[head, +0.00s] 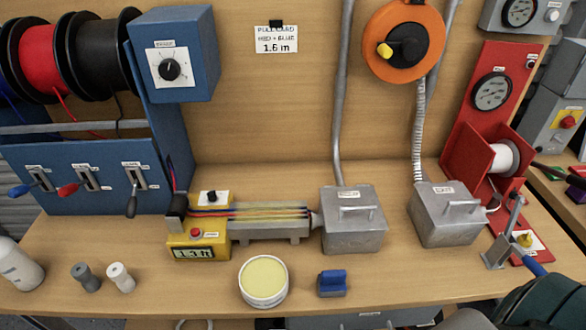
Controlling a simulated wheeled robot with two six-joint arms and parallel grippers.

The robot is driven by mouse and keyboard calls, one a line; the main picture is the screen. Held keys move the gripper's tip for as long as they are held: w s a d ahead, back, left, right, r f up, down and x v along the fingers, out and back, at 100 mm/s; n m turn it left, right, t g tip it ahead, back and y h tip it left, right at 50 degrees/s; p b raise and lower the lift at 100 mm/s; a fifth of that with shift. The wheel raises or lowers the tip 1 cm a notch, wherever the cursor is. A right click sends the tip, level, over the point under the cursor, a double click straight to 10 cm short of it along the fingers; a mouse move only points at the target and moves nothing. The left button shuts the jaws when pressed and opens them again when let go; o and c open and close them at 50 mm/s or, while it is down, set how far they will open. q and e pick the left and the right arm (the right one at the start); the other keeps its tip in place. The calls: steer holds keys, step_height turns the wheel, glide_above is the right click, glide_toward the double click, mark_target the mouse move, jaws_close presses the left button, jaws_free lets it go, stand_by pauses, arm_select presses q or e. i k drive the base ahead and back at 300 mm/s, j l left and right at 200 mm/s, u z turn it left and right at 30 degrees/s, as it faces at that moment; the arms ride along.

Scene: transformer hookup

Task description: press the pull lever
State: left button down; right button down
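At the right end of the bench a small metal lever (514,222) rises at a slant from a grey bracket (496,252), beside the red puller (470,130) with its gauge and white spool. I take this for the pull lever, but cannot read a label on it. A blue grip (534,267) shows low beside the bracket; how it joins the lever is unclear. Neither gripper can be made out. A dark green rounded form at the lower right, seemingly part of my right arm, lies close in front of the blue grip. Nothing is seen touching the lever.
A blue rack (85,165) with three levers and wire reels stands left. A yellow measuring unit (197,240), two grey metal boxes (353,235) (445,222), a round yellow-topped tub (264,280) and a blue tool (332,283) sit on the bench. The front centre-right is mostly clear.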

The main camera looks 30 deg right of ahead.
mark_target(580, 182)
steer(key=k+z, duration=0.1)
steer(key=z, duration=0.4)
steer(key=k+z, duration=0.15)
steer(key=z, duration=0.3)
